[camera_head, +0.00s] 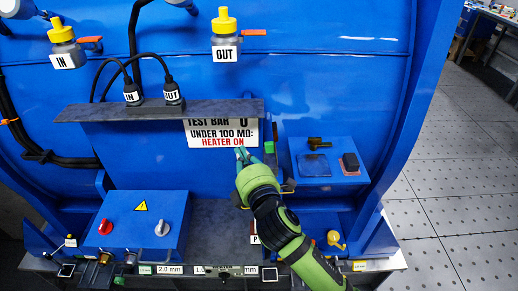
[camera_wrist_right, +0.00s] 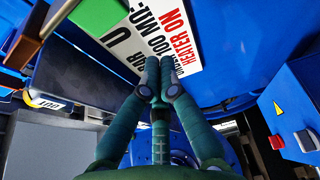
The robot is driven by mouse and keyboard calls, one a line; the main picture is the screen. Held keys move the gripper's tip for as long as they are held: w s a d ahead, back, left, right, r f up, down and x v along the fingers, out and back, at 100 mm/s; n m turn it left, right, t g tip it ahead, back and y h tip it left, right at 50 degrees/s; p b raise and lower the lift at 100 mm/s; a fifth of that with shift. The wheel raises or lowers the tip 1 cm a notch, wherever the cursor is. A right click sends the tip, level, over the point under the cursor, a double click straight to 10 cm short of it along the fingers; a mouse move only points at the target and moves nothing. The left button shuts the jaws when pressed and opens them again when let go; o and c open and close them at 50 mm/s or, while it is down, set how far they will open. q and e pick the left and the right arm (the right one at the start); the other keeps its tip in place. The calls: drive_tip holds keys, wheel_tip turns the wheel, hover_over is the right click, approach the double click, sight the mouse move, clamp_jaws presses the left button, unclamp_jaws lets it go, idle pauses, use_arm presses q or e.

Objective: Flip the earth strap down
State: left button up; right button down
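My right gripper (camera_head: 241,154) is in front of the blue panel, at the lower edge of the white test bar sign (camera_head: 222,133). In the right wrist view its two fingers (camera_wrist_right: 160,72) meet at the tips, and I see nothing held between them. A green block (camera_head: 269,147) sits just right of the fingertips; a green block also shows at the upper left of the wrist view (camera_wrist_right: 97,14). I cannot tell for certain which part is the earth strap; my right arm hides some of this area. My left gripper is not in view.
A blue box with a dark pad (camera_head: 314,165) stands to the right of my gripper. A blue control box (camera_head: 138,222) with red and grey knobs stands at lower left. A grey shelf (camera_head: 160,111) carries two cable plugs above. Open floor (camera_head: 450,160) lies far right.

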sight(272, 145)
drive_tip(key=d, duration=0.1)
drive_tip(key=d+p, duration=0.2)
drive_tip(key=d, duration=0.1)
drive_tip(key=shift+w+r, duration=0.1)
drive_tip(key=shift+r, duration=0.15)
drive_tip(key=shift+a, duration=0.1)
